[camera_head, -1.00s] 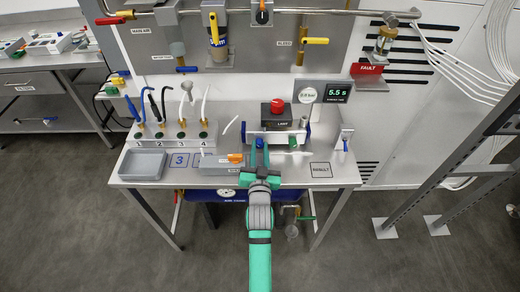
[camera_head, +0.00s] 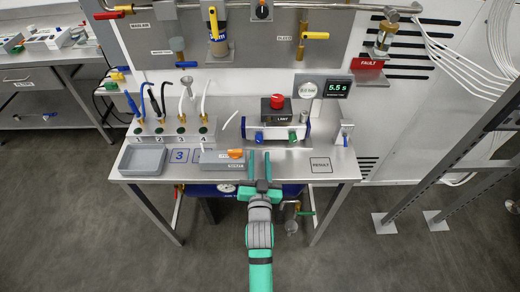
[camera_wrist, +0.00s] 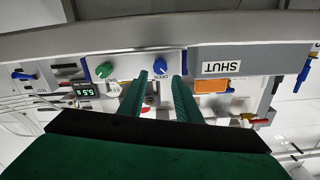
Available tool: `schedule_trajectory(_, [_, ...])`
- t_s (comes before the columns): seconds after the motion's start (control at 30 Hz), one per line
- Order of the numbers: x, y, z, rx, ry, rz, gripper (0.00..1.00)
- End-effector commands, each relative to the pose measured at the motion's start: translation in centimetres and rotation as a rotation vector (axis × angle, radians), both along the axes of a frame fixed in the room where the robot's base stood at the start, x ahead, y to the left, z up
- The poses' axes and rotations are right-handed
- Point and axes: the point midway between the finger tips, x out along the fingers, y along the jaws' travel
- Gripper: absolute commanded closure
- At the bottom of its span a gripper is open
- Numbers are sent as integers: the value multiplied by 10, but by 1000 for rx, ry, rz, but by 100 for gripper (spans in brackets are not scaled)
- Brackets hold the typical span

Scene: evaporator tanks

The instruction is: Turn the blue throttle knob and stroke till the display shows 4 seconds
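The blue knob (camera_head: 259,137) is on the front of the white and grey unit on the bench, left of a green knob (camera_head: 293,137). In the wrist view, the blue knob (camera_wrist: 160,70) shows between my fingertips but beyond them, and its pointer slants. The green knob (camera_wrist: 104,70) is left of it there. My gripper (camera_head: 260,153) is open and empty, in front of the blue knob and apart from it. The display (camera_head: 337,89) reads 5.5 s. It also shows in the wrist view (camera_wrist: 85,90).
A grey block with an orange lever (camera_head: 235,154) lies left of my gripper; in the wrist view its SHUT label (camera_wrist: 222,67) faces me. A grey tray (camera_head: 143,160) is at left. The RESULT square (camera_head: 320,166) is bare.

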Motion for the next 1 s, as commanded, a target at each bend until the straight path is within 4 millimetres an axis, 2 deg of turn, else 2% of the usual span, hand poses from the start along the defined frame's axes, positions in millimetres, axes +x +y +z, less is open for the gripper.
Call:
schedule_trajectory(0.1, [-19, 0, -1, 1, 2, -1, 69])
schedule_trajectory(0.33, [-40, 0, 0, 0, 1, -1, 69])
schedule_trajectory(1.0, [-45, 0, -1, 0, 1, -1, 69])
